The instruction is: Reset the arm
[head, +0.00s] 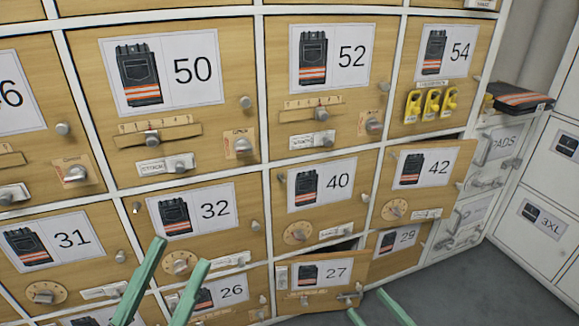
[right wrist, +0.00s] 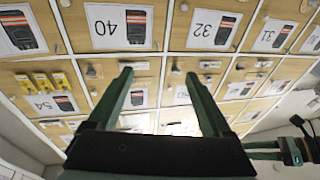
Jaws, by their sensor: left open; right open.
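My left gripper (head: 182,251) shows in the head view at the lower left, in front of the doors numbered 31 (head: 58,240) and 32 (head: 190,225). Its two green fingers are apart with nothing between them. My right gripper (head: 366,300) shows only as two green fingertips at the bottom edge, below the door numbered 27 (head: 315,288). In the right wrist view the right gripper (right wrist: 162,82) has its fingers wide apart and empty, with the locker wall beyond. Part of my left gripper (right wrist: 296,150) shows at the right there.
The wooden locker wall fills most of the head view. Door 27 and the door numbered 42 (head: 425,172) appear ajar. Yellow locks (head: 431,104) hang on door 54. A folded dark garment (head: 520,98) lies on a white cabinet at the right. Grey floor (head: 470,285) is clear at the lower right.

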